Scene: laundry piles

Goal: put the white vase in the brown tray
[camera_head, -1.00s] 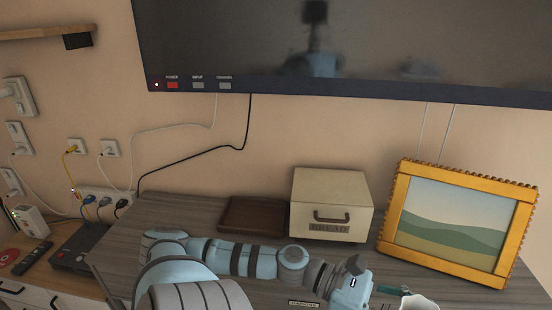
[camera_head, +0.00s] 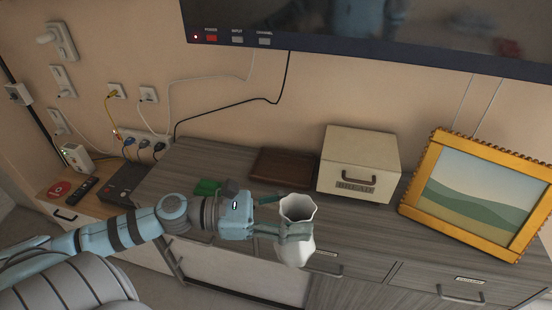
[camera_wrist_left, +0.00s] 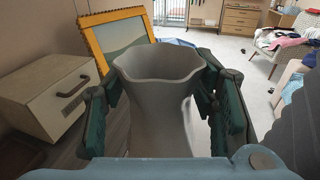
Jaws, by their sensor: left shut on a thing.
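The white vase (camera_head: 296,240) has a wavy rim and is held upright by my left gripper (camera_head: 282,216), in front of the dresser's front edge in the head view. The gripper is shut on the vase's side, and the vase (camera_wrist_left: 162,100) fills the middle of the left wrist view between the green fingers. The brown tray (camera_head: 284,168) lies on the dresser top against the wall, behind the vase and left of the cream box. It looks empty. My right gripper is not in view.
The cream box (camera_head: 358,165) stands right of the tray, and a yellow picture frame (camera_head: 480,195) leans farther right. A small green item (camera_head: 208,187) lies on the dresser left of the tray. A black device (camera_head: 124,182) and cables are at the left.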

